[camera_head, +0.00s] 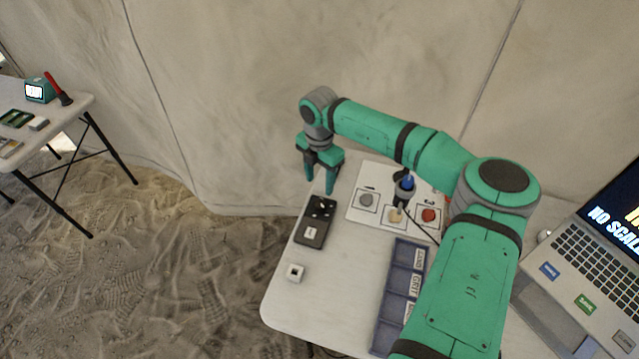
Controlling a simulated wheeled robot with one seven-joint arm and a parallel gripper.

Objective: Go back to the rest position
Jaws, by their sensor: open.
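My gripper (320,178) hangs at the end of my green arm, over the far left part of the white table. Its two green fingers are apart and point down, with nothing seen between them. Below and in front of it lies a dark scale-like box (311,232) with small dark and white bits on top. To its right a white sheet (361,212) carries numbered squares with a grey sample (366,199), a pale yellowish sample (396,215) and a red sample (429,215). My arm hides part of the sheet and the table.
A blue-grey labelled tray (388,306) lies at the table's middle, partly behind my arm. A small white cube (295,272) sits near the left edge. A laptop (585,265) stands at right. A blue-and-black tool (404,188) stands over the sheet. Another table (80,104) is far left.

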